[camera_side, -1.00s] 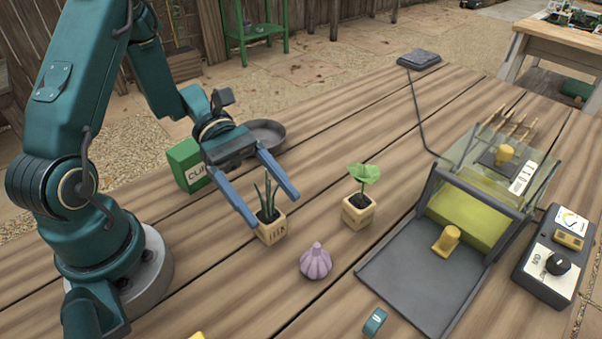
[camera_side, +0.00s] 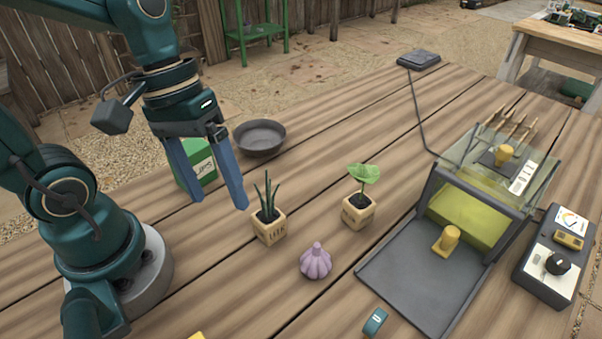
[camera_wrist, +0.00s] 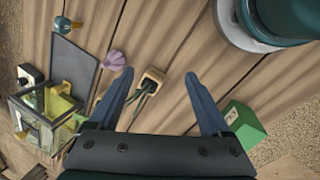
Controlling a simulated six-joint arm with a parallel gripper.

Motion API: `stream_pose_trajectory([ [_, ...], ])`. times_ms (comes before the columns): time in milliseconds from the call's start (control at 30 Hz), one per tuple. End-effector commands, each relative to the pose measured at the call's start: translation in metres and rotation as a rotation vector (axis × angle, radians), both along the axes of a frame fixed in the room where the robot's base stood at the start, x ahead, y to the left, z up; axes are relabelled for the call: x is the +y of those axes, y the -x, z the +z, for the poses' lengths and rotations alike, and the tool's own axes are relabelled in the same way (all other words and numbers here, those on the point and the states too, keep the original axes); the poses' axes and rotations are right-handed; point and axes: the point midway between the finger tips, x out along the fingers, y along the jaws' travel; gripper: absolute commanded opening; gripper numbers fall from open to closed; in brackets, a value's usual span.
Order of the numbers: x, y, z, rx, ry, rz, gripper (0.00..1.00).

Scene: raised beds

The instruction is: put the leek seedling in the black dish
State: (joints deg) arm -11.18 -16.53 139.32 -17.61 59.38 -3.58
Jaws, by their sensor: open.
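The leek seedling (camera_side: 268,214) is a wooden cube pot with thin dark green shoots, upright on the table; it also shows in the wrist view (camera_wrist: 152,78). The black dish (camera_side: 260,138) is a round, dark, shallow pan behind it, empty as far as I see. My gripper (camera_side: 219,203) is open and empty, pointing down, left of the leek seedling and in front of the dish. In the wrist view the leek pot appears between my spread fingers (camera_wrist: 160,78), nearer the left finger. The dish does not show in the wrist view.
A green box (camera_side: 196,163) stands close behind my fingers. Another potted seedling (camera_side: 359,208) with a broad leaf and a garlic bulb (camera_side: 316,262) are right of the leek. A hinged yellow-green clear-lidded box (camera_side: 480,205), control box (camera_side: 553,256) and teal ring (camera_side: 375,321) lie further right.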

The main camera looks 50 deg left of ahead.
Motion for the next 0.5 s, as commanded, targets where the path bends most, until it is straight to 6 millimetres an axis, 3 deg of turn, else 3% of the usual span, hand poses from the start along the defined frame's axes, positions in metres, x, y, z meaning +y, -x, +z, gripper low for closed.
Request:
stream_pose_trajectory([
  [233, 0.019, -0.003, 0.027, -0.371, -0.268, -0.265, 0.82],
  [500, 0.026, -0.006, 0.039, -0.505, -0.364, -0.348, 0.88],
])
